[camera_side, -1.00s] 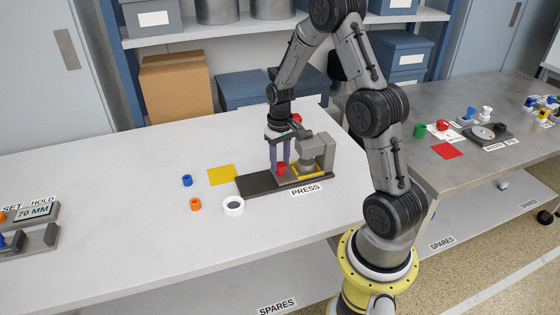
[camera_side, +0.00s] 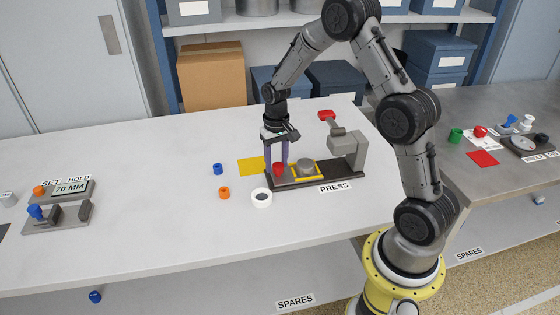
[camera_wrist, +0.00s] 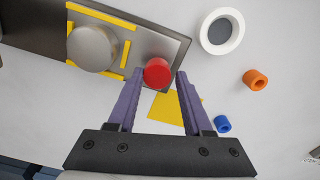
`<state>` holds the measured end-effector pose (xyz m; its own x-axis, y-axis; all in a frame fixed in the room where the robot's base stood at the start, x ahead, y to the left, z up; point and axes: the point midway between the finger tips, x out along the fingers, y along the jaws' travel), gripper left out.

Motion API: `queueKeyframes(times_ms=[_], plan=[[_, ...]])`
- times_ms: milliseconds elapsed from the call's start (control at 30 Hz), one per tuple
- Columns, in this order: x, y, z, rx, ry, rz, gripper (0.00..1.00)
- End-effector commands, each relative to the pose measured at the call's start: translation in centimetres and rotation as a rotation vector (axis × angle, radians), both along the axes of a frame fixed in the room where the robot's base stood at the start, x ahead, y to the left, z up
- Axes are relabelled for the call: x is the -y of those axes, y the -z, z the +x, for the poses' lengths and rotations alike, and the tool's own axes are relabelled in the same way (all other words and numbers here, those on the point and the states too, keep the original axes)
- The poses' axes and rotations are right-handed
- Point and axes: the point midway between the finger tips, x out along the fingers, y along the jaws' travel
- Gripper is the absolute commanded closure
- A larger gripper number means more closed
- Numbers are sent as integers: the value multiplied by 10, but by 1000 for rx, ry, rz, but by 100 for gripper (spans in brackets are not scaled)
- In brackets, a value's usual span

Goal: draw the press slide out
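The press has a grey head (camera_side: 350,146) and a dark base with a PRESS label (camera_side: 335,187). Its slide (camera_side: 309,180), edged in yellow and carrying a grey round block (camera_side: 306,166), lies left of the head, clear of it. The slide's red knob (camera_side: 279,169) is at its left end. My gripper (camera_side: 278,163) is at the knob, pointing down. In the wrist view its fingers (camera_wrist: 160,78) stand apart with the red knob (camera_wrist: 157,72) between or just beyond the tips; a small gap shows on the right. The slide also shows there (camera_wrist: 118,75).
A white ring (camera_side: 261,198), an orange piece (camera_side: 224,193) and a blue piece (camera_side: 217,169) lie left of the press. A yellow sheet (camera_side: 249,167) lies behind. A red-ended lever (camera_side: 327,115) stands behind the press. The table's left middle is clear.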

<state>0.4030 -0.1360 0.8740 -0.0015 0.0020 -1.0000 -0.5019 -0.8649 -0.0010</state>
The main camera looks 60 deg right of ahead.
Motion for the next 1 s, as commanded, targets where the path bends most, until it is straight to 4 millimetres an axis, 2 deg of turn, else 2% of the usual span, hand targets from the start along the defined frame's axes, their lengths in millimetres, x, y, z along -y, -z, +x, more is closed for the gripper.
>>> queueKeyframes(times_ms=[33,133,433,567,667,1000], plan=[[-2,-2,4,12,-3,-2,47],[-1,-2,4,9,-3,-2,29],[0,-1,1,5,-3,-2,29],[0,-10,2,7,-3,-3,29],[1,-24,2,8,-3,-4,29],[0,-97,3,11,-3,-4,29]])
